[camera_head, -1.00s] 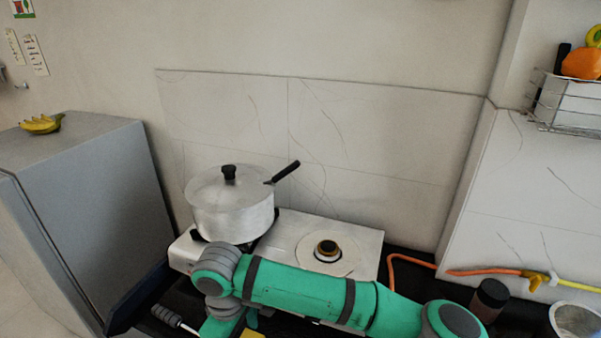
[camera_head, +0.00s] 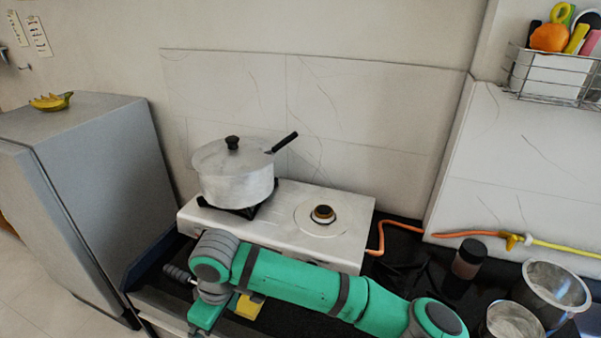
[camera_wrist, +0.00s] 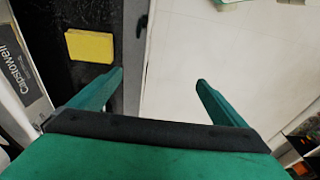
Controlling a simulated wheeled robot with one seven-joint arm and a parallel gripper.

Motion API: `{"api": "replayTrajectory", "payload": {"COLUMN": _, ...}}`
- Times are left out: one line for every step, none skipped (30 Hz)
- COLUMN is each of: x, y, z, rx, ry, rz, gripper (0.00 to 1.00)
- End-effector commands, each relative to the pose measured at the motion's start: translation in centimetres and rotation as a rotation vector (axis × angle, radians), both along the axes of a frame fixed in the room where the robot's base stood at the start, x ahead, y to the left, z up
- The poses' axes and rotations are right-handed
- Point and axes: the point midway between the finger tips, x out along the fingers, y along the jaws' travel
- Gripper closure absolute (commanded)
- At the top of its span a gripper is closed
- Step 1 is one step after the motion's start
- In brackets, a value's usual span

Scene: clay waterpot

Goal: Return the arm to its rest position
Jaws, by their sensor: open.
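My gripper (camera_wrist: 160,82) is open in the wrist view, with its two green fingers apart and nothing between them. It points down past the counter's front edge, over pale floor or cabinet front; I cannot tell which. In the head view my green arm stretches across the front of the counter, and its fingertips are hidden. A yellow block or sponge (camera_wrist: 90,47) lies on the dark counter beyond the left finger. It also shows in the head view (camera_head: 249,306), partly behind my arm.
A lidded pot (camera_head: 235,178) sits on the left burner of the white stove (camera_head: 290,240). A grey fridge (camera_head: 85,180) stands at left. An orange hose (camera_head: 460,235), a dark jar (camera_head: 467,259) and metal pots (camera_head: 555,290) are at right. The wire basket (camera_head: 560,80) hangs above.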

Motion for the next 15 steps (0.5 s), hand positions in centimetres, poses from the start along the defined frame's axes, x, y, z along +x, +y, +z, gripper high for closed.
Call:
{"api": "replayTrajectory", "payload": {"x": -0.2, "y": 1.1, "z": 0.0, "rx": 0.034, "ry": -0.001, "rz": 0.004, "gripper": 0.04}}
{"api": "replayTrajectory", "payload": {"x": -0.3, "y": 1.7, "z": 0.1, "rx": 0.053, "ry": -0.002, "rz": 0.005, "gripper": 0.04}}
{"api": "replayTrajectory", "payload": {"x": -0.5, "y": 2.6, "z": 0.2, "rx": 0.081, "ry": -0.006, "rz": 0.006, "gripper": 0.04}}
{"api": "replayTrajectory", "payload": {"x": -0.6, "y": 3.3, "z": 0.2, "rx": 0.104, "ry": -0.006, "rz": 0.008, "gripper": 0.04}}
{"api": "replayTrajectory", "payload": {"x": -0.7, "y": 4.0, "z": 0.3, "rx": 0.127, "ry": -0.009, "rz": 0.008, "gripper": 0.04}}
{"api": "replayTrajectory", "payload": {"x": -0.9, "y": 5.0, "z": 0.4, "rx": 0.16, "ry": -0.011, "rz": 0.01, "gripper": 0.04}}
{"api": "replayTrajectory", "payload": {"x": -1.0, "y": 5.8, "z": 0.6, "rx": 0.19, "ry": -0.013, "rz": 0.01, "gripper": 0.04}}
{"api": "replayTrajectory", "payload": {"x": -1.1, "y": 6.6, "z": 0.8, "rx": 0.22, "ry": -0.015, "rz": 0.01, "gripper": 0.04}}
{"api": "replayTrajectory", "payload": {"x": -1.2, "y": 7.7, "z": 1.0, "rx": 0.266, "ry": -0.018, "rz": 0.008, "gripper": 0.04}}
{"api": "replayTrajectory", "payload": {"x": -1.3, "y": 8.6, "z": 1.3, "rx": 0.303, "ry": -0.02, "rz": 0.006, "gripper": 0.04}}
{"api": "replayTrajectory", "payload": {"x": -1.5, "y": 9.6, "z": 1.6, "rx": 0.346, "ry": -0.022, "rz": 0.004, "gripper": 0.04}}
{"api": "replayTrajectory", "payload": {"x": -1.6, "y": 10.9, "z": 2.1, "rx": 0.405, "ry": -0.025, "rz": -0.001, "gripper": 0.04}}
{"api": "replayTrajectory", "payload": {"x": -1.7, "y": 11.8, "z": 2.5, "rx": 0.449, "ry": -0.028, "rz": -0.006, "gripper": 0.04}}
{"api": "replayTrajectory", "payload": {"x": -1.7, "y": 12.7, "z": 2.9, "rx": 0.494, "ry": -0.031, "rz": -0.013, "gripper": 0.04}}
{"api": "replayTrajectory", "payload": {"x": -1.8, "y": 13.8, "z": 3.5, "rx": 0.552, "ry": -0.034, "rz": -0.023, "gripper": 0.04}}
